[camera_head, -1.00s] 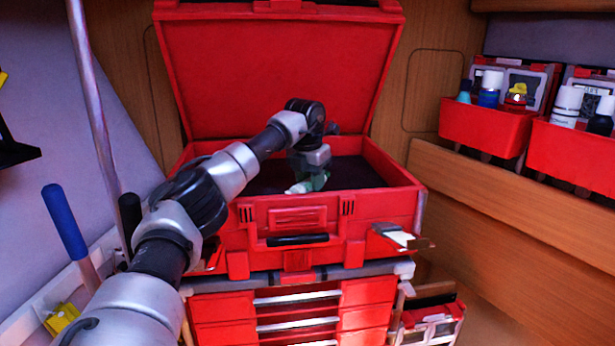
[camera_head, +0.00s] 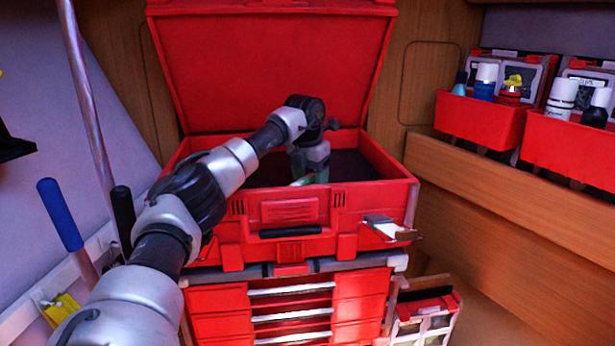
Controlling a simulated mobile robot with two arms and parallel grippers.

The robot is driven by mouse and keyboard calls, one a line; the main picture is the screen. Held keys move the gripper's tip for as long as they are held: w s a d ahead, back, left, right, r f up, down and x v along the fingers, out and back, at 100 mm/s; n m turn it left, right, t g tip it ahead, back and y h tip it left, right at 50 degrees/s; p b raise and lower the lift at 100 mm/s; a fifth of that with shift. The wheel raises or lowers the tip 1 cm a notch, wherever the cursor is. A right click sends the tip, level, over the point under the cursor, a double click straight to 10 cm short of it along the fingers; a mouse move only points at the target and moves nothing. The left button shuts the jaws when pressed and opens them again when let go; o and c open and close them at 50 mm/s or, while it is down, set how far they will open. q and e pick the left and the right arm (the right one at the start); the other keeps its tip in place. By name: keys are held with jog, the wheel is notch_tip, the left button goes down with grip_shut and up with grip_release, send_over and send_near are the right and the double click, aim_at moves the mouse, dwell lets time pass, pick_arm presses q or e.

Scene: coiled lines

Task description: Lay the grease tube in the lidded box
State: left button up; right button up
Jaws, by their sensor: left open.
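The red lidded box (camera_head: 230,212) stands with its lid (camera_head: 275,75) raised and its dark inside open to view. My left arm reaches over the front left wall, and my left gripper (camera_head: 313,178) points down inside the box. The gripper is open. The grease tube (camera_head: 301,182), pale and greenish, shows only as a small part beside the fingers, low in the box. The gripper and front wall hide the rest of it. I cannot tell whether it touches the box floor. My right gripper is not in view.
The box sits on a red drawer cabinet (camera_head: 220,326) with metal handles. An open latch (camera_head: 388,228) sticks out at the box's front right. Red bins (camera_head: 480,118) with bottles sit on the right ledge. Blue- and black-handled tools stand at left.

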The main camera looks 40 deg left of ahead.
aim_at(308, 175)
pick_arm(q)
jog(key=r, duration=0.1)
jog(key=r+b, duration=0.1)
jog(key=s+r, duration=0.1)
jog(key=r, duration=0.1)
jog(key=shift+a+r+b, duration=0.1)
jog(key=shift+a+b, duration=0.2)
jog(key=shift+a, duration=0.05)
notch_tip(308, 175, up, 8)
jog(key=s, duration=0.1)
jog(key=shift+d+b, duration=0.2)
jog(key=shift+b, duration=0.1)
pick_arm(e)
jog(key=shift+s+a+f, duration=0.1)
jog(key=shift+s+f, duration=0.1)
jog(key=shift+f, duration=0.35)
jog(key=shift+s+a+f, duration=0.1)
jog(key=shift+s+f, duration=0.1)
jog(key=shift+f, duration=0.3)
pick_arm(q)
jog(key=shift+f, duration=0.2)
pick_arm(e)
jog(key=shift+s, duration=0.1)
